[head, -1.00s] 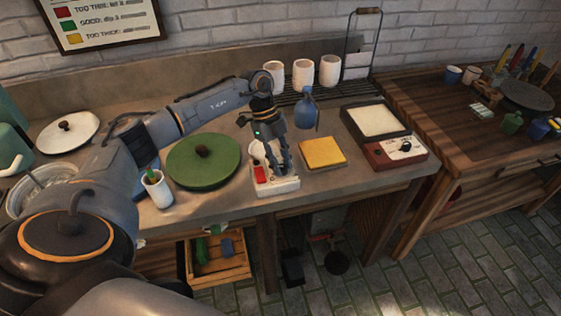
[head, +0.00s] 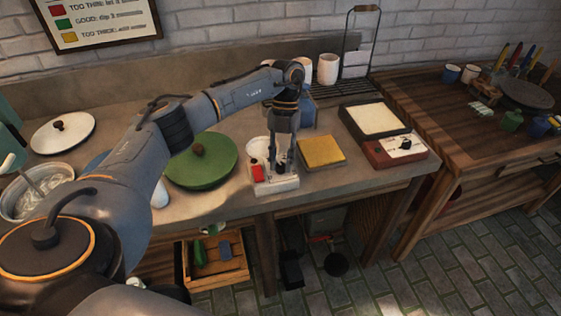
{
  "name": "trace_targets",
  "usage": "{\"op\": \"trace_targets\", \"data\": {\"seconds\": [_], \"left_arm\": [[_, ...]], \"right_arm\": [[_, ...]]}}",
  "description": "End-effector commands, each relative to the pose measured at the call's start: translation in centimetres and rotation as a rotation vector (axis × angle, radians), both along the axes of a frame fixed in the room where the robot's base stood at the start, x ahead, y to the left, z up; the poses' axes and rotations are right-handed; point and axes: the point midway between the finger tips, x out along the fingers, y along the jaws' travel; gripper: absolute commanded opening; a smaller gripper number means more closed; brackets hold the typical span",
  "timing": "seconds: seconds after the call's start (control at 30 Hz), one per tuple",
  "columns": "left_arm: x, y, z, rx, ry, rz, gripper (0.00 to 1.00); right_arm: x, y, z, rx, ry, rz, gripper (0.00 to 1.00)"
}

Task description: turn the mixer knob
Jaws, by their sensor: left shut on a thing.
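The small white control box (head: 263,189) with a red switch (head: 257,173) stands at the front edge of the grey worktop. My left gripper (head: 282,168) points down at the right part of this box. Its fingers are shut on the mixer knob there, which is mostly hidden between the fingertips. My right gripper is not in view.
A green lidded disc (head: 200,165) lies left of the box and a yellow sponge (head: 321,152) right of it. A red box with a black dial (head: 404,146) and a framed white tray (head: 375,120) stand farther right. White cups (head: 328,69) stand behind.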

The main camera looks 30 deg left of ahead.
Motion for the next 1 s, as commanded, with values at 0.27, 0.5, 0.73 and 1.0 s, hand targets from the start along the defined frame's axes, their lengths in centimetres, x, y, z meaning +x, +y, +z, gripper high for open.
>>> {"op": "trace_targets", "data": {"seconds": [0.27,0.5,0.73,1.0], "left_arm": [[0.1,-0.2,-0.1,0.003,-0.001,-0.264,0.0],[0.1,-0.3,-0.1,0.002,-0.001,-0.489,0.0],[0.0,-0.5,-0.1,0.001,0.0,-0.671,0.0],[0.0,-0.5,-0.1,0.0,0.0,-0.81,0.0]], "right_arm": [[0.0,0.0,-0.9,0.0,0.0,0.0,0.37],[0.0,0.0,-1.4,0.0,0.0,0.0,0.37],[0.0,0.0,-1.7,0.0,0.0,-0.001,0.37],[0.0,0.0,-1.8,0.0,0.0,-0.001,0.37]]}}
